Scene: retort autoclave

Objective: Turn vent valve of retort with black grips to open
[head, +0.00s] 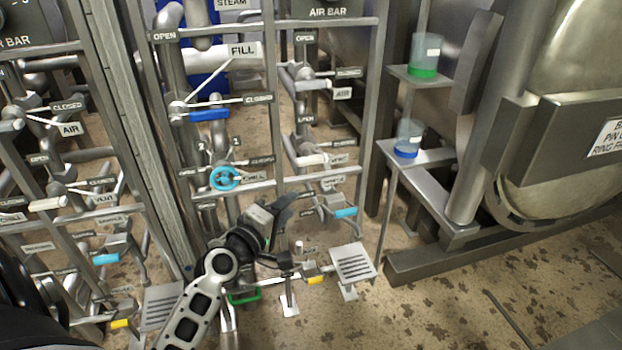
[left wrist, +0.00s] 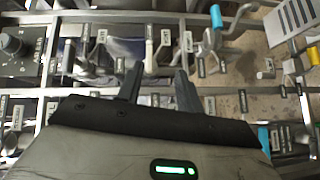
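The likely vent valve is a white lever (head: 312,160) on the middle pipe panel; in the head view it lies roughly level, pointing right among small, mostly unreadable labels. It also shows in the left wrist view (left wrist: 149,55), beyond and between my fingertips. My left gripper (head: 290,203) is below and left of this lever in the head view. In the left wrist view its two dark fingers (left wrist: 158,78) stand apart with nothing between them. I see no contact with the lever. Black grips on a retort cannot be made out. My right gripper is not in view.
Close by are a cyan handle (head: 346,212), a blue handwheel (head: 223,178), a blue fill lever (head: 209,115) and a yellow handle (head: 315,280). Frame bars surround the valves. A left panel has another white lever (head: 48,203). A large metal retort (head: 560,100) stands right; floor is free at lower right.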

